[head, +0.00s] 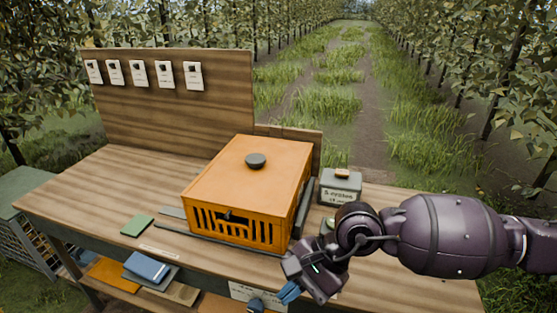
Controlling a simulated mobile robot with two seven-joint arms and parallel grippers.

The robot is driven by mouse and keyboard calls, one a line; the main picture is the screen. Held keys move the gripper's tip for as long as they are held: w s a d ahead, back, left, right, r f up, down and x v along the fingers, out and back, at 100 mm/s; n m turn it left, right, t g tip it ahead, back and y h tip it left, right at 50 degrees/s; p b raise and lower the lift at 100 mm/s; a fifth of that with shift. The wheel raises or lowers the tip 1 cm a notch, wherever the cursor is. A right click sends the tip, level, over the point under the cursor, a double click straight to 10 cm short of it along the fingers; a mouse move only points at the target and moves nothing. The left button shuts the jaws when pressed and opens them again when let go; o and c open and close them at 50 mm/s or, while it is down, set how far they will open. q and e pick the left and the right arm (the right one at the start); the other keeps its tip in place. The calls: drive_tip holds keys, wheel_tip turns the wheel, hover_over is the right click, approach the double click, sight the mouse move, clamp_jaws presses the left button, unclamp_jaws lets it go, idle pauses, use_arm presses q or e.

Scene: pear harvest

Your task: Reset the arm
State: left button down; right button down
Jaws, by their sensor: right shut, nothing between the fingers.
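My right arm comes in from the right edge. My right gripper (290,292) hangs over the front edge of the wooden bench (85,190), in front of and to the right of an orange crate-like box (250,182). Its blue fingertips point down and left, and it is shut and empty. The box has a closed lid with a dark round knob (256,160) and a slatted front. The gripper is apart from the box in the picture. My left gripper is not in view.
A small grey labelled box (340,190) stands right of the orange box. A green pad (137,225) lies on the bench's left part. A wooden back panel (170,100) holds several white tags. Blue and orange items (147,267) lie on the shelf below. The bench's far left is clear.

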drive_tip(key=a+r+m+y, duration=0.5)
drive_tip(key=r+m, duration=0.1)
drive_tip(key=w+d+r+m+t+y, duration=0.1)
drive_tip(key=w+r+m+t+y, duration=0.4)
drive_tip(key=m, duration=0.7)
drive_tip(key=w+d+r+m+t+y, duration=0.15)
drive_tip(key=w+m+t, duration=0.35)
drive_tip(key=m, duration=0.7)
drive_tip(key=w+d+f+m+t+h, duration=0.3)
drive_tip(key=d+f+m+t+h, duration=0.45)
drive_tip(key=m, duration=0.75)
drive_tip(key=s+d+f+m+h, duration=0.4)
drive_tip(key=d+f+m+h, duration=0.4)
drive_tip(key=d+f+m, duration=0.5)
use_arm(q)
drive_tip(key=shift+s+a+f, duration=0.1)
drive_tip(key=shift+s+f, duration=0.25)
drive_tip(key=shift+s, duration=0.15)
use_arm(e)
drive_tip(key=s+d+f+m+g+h, duration=0.2)
drive_tip(key=s+d+f, duration=0.1)
drive_tip(key=s+f, duration=0.5)
drive_tip(key=s+d+f+m+g+h, duration=0.2)
drive_tip(key=s+d+f+m, duration=0.1)
drive_tip(key=s+f, duration=0.5)
drive_tip(key=s+d, duration=0.1)
drive_tip(key=s, duration=0.2)
drive_tip(key=shift+s+d, duration=0.25)
drive_tip(key=shift+s, duration=0.05)
